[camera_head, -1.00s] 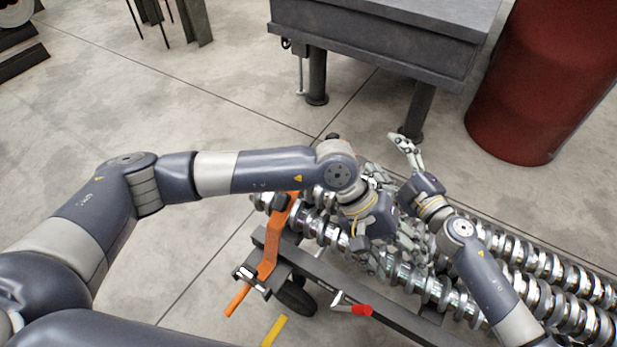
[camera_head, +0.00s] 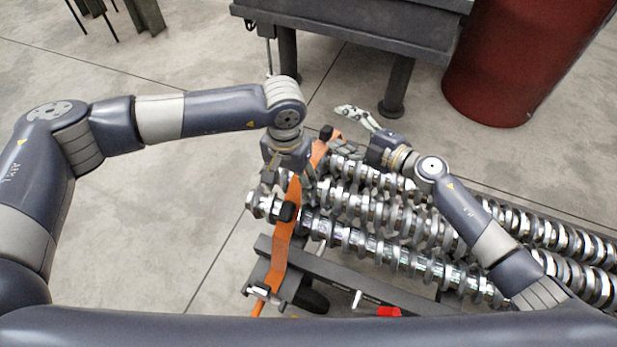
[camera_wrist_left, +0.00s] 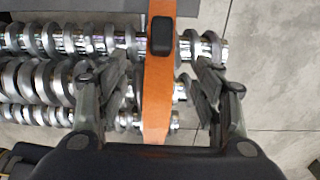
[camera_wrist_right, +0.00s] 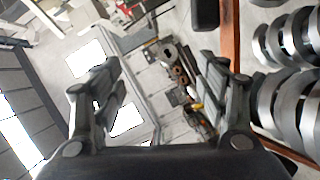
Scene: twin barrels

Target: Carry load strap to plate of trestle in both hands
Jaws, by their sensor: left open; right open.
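The orange load strap (camera_head: 281,236) lies across several shiny crankshafts (camera_head: 385,245), with dark pads along it. In the left wrist view the strap (camera_wrist_left: 157,98) runs between the spread fingers. My left gripper (camera_head: 290,184) is open above the strap, not closed on it. My right gripper (camera_head: 343,130) is open near the strap's far end, its fingers pointing left. In the right wrist view an orange-brown band (camera_wrist_right: 230,35), likely the strap, passes by the right finger. A dark grey plate on legs (camera_head: 345,25), apparently the trestle, stands at the back.
A dark frame (camera_head: 335,283) with a red-tipped handle (camera_head: 388,312) lies below the crankshafts. A red barrel (camera_head: 525,60) stands at the back right. Dark stands (camera_head: 145,15) are at the top left. The floor at left (camera_head: 160,240) is clear.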

